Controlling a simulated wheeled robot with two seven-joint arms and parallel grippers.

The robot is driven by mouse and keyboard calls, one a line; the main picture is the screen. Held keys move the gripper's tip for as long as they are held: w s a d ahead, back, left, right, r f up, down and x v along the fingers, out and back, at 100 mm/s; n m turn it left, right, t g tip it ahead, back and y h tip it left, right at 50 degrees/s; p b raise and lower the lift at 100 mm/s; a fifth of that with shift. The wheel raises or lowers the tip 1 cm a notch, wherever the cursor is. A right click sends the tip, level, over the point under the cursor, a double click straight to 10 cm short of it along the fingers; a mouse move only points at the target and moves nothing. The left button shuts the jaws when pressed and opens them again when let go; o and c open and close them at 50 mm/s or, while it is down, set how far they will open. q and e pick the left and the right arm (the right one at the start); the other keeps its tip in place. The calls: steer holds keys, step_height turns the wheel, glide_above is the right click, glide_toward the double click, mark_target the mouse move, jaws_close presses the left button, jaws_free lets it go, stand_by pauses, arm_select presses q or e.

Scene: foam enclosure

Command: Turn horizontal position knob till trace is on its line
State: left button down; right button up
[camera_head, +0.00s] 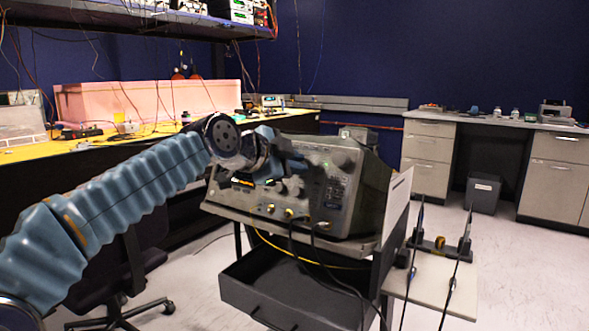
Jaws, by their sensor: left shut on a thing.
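An oscilloscope (328,205) stands on a cart shelf in the middle, its front panel of knobs and sockets facing me. My left arm comes in from the left, and my left gripper (290,165) is at the upper part of this panel. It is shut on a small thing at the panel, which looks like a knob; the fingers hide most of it. My wrist and gripper cover the panel's upper left. I cannot make out the screen, the trace or its line. My right gripper is not in view.
Cables (300,255) hang from the panel's lower edge over an open dark drawer (285,290). A side shelf (455,285) with upright probes is at the right. A yellow-topped bench (30,152) with a pink foam enclosure (140,103) stands behind my arm.

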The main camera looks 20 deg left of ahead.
arm_select(q)
steer(key=m, duration=0.3)
steer(key=shift+m, duration=0.4)
steer(key=shift+m+g, duration=0.5)
steer(key=shift+m, duration=1.5)
steer(key=c, duration=1.4)
jaws_free()
steer(key=shift+s+r, duration=0.1)
steer(key=shift+r, duration=0.05)
steer(key=v, duration=1.3)
steer(key=shift+s+b, duration=0.2)
steer(key=shift+b, duration=0.25)
